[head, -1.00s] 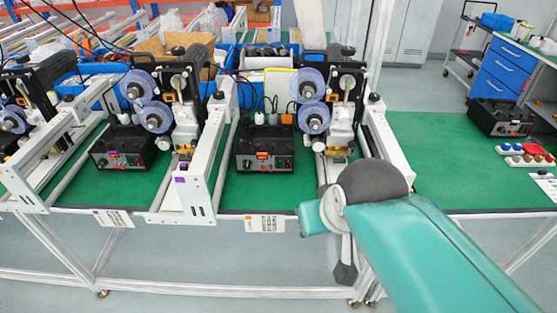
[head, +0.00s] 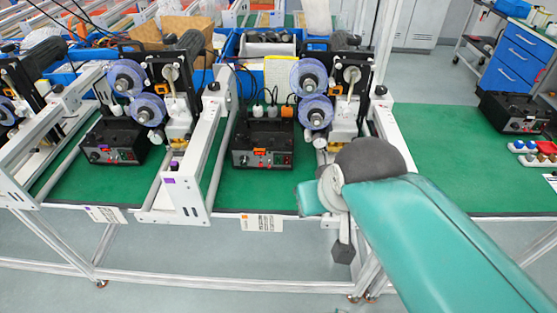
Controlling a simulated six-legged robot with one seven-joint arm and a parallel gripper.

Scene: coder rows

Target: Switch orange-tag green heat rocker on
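The orange-tag control box (head: 245,143) is black and stands on the green bench mat in the middle bay. Its front has an orange tag (head: 260,151), knobs, and a small green rocker (head: 283,160) at the right of the panel. The rocker is too small to tell its position. My teal arm enters from the lower right. It bends at a dark round joint right of the box, well apart from it. A dark end part (head: 343,252) hangs below the joint in front of the bench edge. I cannot make out gripper fingers there.
A similar box (head: 113,140) stands in the left bay, beside a purple-tagged white rail frame (head: 172,205). Another box (head: 515,112) is at far right. Blue spools (head: 315,110) stand right of the middle box. The green mat (head: 435,150) at right is mostly clear.

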